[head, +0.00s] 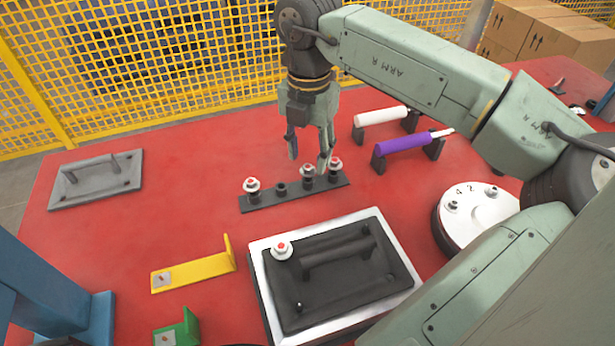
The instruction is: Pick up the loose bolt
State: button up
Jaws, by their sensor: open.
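My gripper (308,164) is open and points down above the dark bolt rack (267,203). Its right fingertip is close to the red-and-white-topped bolts at the rack's right end. Whether it touches them cannot be told. The rack holds a bolt at its left end (251,186), a bare dark post (281,187), a bolt right of centre (307,172) and a bolt at its right end (335,164). Another red-and-white-topped bolt (282,248) sits at the back left corner of a black cover plate (343,291). Which bolt is loose cannot be told.
A white-edged block (258,285) carries the cover plate with its raised handle. A purple cylinder (402,144) and a white cylinder (381,117) rest on dark stands behind right. A yellow bracket (193,274), grey plate (97,180) and round white lid (476,222) also stand on the red table.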

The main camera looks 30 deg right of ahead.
aim_at(308, 167)
jog(key=f+b, duration=0.1)
jog(key=f, duration=0.4)
jog(key=shift+w+b, duration=0.2)
jog(key=shift+b, duration=0.15)
jog(key=shift+r, duration=0.1)
jog(key=shift+c, duration=0.6)
grip_shut()
